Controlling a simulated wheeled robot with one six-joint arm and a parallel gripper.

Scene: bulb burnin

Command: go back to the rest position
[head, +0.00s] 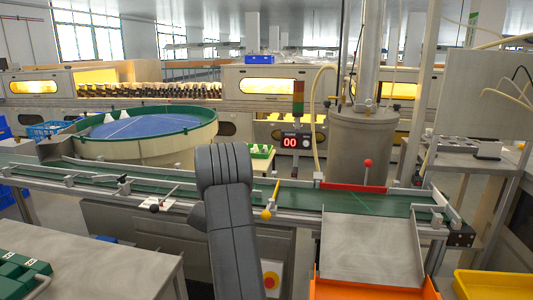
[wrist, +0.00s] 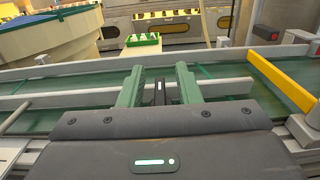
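My gripper (wrist: 158,84) shows in the wrist view as two grey-green fingers pointing forward over the green conveyor (wrist: 215,71). The fingers stand apart, and I see nothing clasped between them. A small dark piece with a white strip shows in the gap; I cannot tell what it is. In the head view my dark grey arm reaches forward over the near side of the conveyor (head: 390,205), and the gripper is hidden behind it.
A yellow bar (wrist: 283,78) crosses the conveyor at the right. A green tray (head: 262,151) with white pieces stands beyond the belt. A round feeder bowl (head: 150,150) is at left. A metal chute (head: 372,248) and orange bin (head: 375,290) are at right. A grey table (head: 110,260) is near left.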

